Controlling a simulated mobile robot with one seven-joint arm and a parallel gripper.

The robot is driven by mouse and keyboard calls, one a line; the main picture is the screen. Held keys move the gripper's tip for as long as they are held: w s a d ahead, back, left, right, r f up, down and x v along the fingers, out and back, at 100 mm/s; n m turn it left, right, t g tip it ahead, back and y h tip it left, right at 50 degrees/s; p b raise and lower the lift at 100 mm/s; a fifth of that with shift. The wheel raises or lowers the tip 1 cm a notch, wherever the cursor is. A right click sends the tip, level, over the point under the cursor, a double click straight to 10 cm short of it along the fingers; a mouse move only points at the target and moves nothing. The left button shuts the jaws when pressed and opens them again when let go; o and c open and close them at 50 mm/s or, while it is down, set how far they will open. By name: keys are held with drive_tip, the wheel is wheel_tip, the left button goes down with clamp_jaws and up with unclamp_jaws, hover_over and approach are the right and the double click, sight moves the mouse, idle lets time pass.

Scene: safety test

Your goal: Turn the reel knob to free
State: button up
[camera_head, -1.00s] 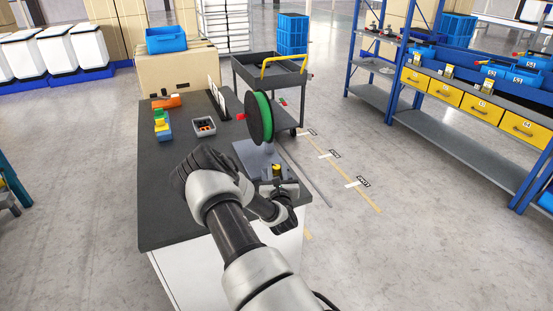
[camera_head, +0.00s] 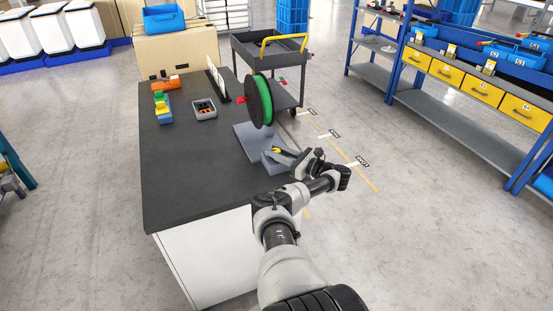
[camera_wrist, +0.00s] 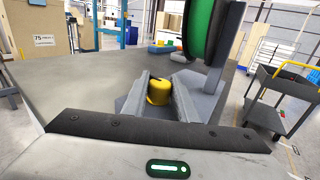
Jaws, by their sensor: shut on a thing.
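The reel (camera_head: 259,101), a green spool with black flanges, stands upright on a grey base plate (camera_head: 246,139) at the right edge of the dark worktable. It also shows in the wrist view (camera_wrist: 200,28). The yellow reel knob (camera_wrist: 159,92) sits in front of the reel, between my two grey finger plates. My gripper (camera_wrist: 161,96) is shut on the knob from its sides. In the head view the knob (camera_head: 277,150) is small, with black on it, and my gripper (camera_head: 281,155) reaches it from the lower right. Any setting marks by the knob are not readable.
On the worktable (camera_head: 190,180) are a small grey bin (camera_head: 204,110), coloured blocks (camera_head: 162,107) and an orange item (camera_head: 164,85). A dark cart (camera_head: 270,50) stands behind. The blue rack (camera_head: 450,110) is at the right. Floor between table and rack is clear.

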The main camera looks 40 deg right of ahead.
drive_tip(key=y+b, duration=0.1)
drive_tip(key=n+g+y+b, duration=0.1)
drive_tip(key=b, duration=0.1)
drive_tip(key=shift+f+n+y, duration=0.25)
drive_tip(key=shift+n+y, duration=0.05)
drive_tip(key=shift+a+r+n+g+y+b, duration=0.1)
drive_tip(key=shift+r+n+g+y+b, duration=0.25)
drive_tip(key=shift+b, duration=0.3)
drive_tip(key=o, duration=1)
drive_tip(key=shift+o, duration=0.4)
drive_tip(key=shift+s+d, duration=0.3)
drive_tip(key=shift+s, duration=0.05)
drive_tip(key=p+v, duration=0.3)
drive_tip(key=v, duration=1.3)
drive_tip(key=shift+s+d+p, duration=0.15)
drive_tip(key=shift+d+p, duration=0.05)
drive_tip(key=shift+p, duration=0.1)
